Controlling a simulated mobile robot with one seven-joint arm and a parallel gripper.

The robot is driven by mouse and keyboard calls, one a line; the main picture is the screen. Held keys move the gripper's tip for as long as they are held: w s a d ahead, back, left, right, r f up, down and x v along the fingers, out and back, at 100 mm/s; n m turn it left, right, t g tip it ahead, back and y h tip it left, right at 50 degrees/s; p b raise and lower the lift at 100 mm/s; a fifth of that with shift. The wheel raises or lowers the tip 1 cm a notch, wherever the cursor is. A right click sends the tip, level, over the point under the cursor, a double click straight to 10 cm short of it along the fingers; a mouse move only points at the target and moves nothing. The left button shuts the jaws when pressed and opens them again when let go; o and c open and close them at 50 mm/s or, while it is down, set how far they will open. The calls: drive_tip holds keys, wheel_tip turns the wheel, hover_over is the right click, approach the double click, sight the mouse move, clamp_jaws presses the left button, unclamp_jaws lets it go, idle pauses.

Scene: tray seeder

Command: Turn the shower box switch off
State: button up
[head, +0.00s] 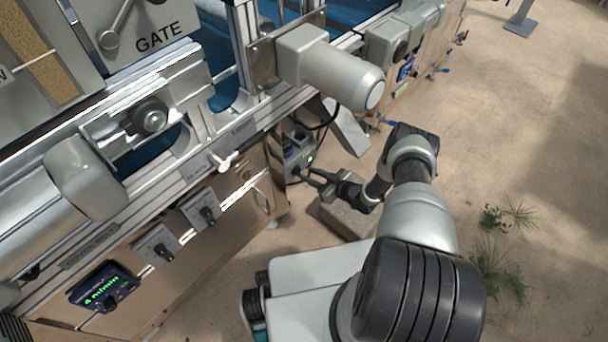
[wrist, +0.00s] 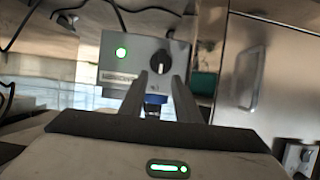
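The shower box appears to be the grey box (wrist: 137,55) straight ahead in the wrist view, with a lit green lamp (wrist: 121,53) on its left and a black rotary switch (wrist: 160,63) on its right. The knob's white mark points up, perhaps slightly right. My gripper (wrist: 157,74) is open, with its two fingertips apart just below and in front of the knob; whether they touch it cannot be told. In the head view the box (head: 297,150) sits low beside the machine, and my gripper (head: 305,175) reaches to it from the right, partly hiding its front.
A blue fitting (wrist: 155,99) shows below the knob, and black cables run above the box. A metal panel with a handle (wrist: 247,80) stands to the right. Other switch boxes (head: 157,245) and a speed display (head: 103,287) are on the machine's front. Open floor (head: 520,130) lies right.

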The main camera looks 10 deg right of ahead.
sight(301, 171)
drive_tip(key=shift+b+x, duration=0.4)
drive_tip(key=shift+x, duration=1.6)
clamp_jaws()
